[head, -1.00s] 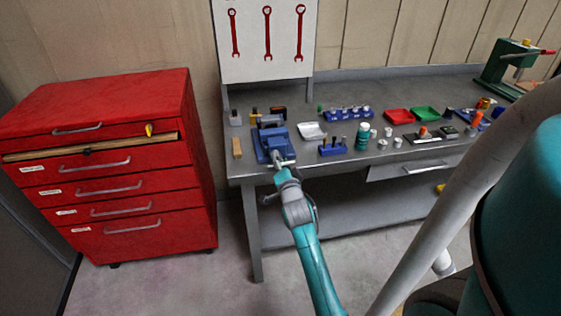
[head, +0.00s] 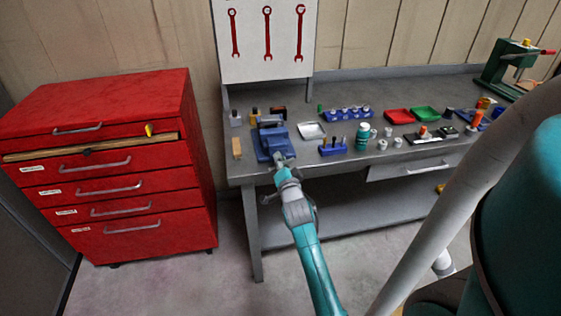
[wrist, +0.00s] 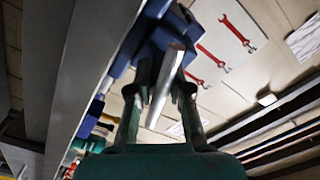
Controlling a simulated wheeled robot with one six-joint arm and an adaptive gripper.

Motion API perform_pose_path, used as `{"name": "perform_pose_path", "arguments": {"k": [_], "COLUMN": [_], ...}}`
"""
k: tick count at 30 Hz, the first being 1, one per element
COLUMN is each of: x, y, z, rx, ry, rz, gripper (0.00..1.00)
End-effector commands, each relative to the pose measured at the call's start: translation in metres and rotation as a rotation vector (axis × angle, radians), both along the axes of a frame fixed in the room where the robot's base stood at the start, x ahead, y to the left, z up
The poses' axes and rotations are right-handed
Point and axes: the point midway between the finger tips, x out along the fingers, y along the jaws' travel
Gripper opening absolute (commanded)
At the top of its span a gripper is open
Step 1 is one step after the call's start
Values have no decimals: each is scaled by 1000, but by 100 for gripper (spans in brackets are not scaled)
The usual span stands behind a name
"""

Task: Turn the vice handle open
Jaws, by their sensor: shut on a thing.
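The blue vice (head: 269,142) is at the front left of the workbench. It also shows at the top of the wrist view (wrist: 152,36). Its pale metal handle bar (wrist: 165,82) runs between my gripper's two fingers in the wrist view, slanting down to the left. My gripper (head: 283,166) is at the front of the vice in the head view and is shut on the handle. In the head view my gripper hides much of the handle.
A red drawer cabinet (head: 130,212) stands left of the bench. The floor between them is clear.

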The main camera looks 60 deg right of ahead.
Motion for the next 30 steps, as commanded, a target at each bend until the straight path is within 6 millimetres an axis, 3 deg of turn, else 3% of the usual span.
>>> {"name": "perform_pose_path", "arguments": {"k": [23, 24, 26, 30], "x": [0, 0, 0, 0], "y": [0, 0, 0, 0], "z": [-1, -1, -1, -1], "rx": [2, 2, 1, 1], "ry": [1, 1, 1, 1], "rz": [0, 0, 0, -1], "gripper": [0, 28, 43, 43]}}
